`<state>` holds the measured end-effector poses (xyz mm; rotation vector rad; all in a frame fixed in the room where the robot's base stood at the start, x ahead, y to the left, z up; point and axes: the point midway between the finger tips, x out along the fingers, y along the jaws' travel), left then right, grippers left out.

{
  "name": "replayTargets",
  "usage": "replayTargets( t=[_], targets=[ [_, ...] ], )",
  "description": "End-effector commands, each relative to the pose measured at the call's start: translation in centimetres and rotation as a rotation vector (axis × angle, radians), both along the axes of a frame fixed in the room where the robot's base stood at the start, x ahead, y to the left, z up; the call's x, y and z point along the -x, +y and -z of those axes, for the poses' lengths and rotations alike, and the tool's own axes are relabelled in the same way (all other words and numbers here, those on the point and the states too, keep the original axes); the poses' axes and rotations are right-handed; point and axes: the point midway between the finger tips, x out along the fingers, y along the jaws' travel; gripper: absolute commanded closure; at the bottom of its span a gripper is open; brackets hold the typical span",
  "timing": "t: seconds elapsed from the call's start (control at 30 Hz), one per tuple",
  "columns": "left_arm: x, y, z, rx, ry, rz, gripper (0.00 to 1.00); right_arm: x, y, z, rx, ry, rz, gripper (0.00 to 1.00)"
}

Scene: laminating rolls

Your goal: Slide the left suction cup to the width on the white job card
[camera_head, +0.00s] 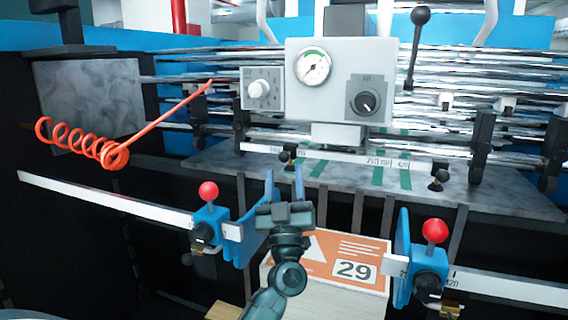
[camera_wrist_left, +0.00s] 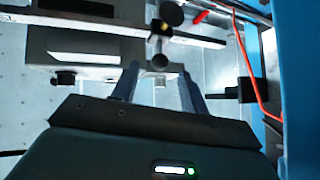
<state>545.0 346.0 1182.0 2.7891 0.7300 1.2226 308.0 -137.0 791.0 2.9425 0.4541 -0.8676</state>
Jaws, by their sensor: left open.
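The left suction cup (camera_head: 288,158) is a small dark fitting near the left part of a white scale bar (camera_head: 340,158). A second dark cup (camera_head: 438,180) hangs near the bar's right end. My left gripper (camera_head: 284,178) is open, its fingers pointing at the left cup from the front. In the left wrist view a dark round knob (camera_wrist_left: 160,62), apparently this cup, shows between the fingertips (camera_wrist_left: 159,74); I cannot tell whether they touch it.
Guides with red knobs (camera_head: 208,191) (camera_head: 435,231) and blue plates stand on both sides of the box. A grey control box with a gauge (camera_head: 314,67) is above the scale bar. An orange coiled hose (camera_head: 90,145) hangs at the left. Metal rollers lie behind.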

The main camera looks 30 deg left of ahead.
Motion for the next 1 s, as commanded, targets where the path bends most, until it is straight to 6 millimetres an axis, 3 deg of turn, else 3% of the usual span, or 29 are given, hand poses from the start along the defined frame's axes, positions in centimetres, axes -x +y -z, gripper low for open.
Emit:
replayTargets(
  t=[0.1,0.3,1.0],
  targets=[
    [1.5,-1.1,2.2,0.003,0.002,0.001,0.55,0.0,0.2,0.5,-0.002,-0.007,-0.007,0.64],
    [3.1,-2.2,3.9,0.0,0.001,0.0,0.55,0.1,0.3,0.4,-0.005,-0.019,-0.016,0.64],
    [3.6,-2.7,4.3,-0.005,0.005,0.007,0.55,0.2,0.4,0.4,-0.002,-0.019,-0.027,0.64]
  ],
)
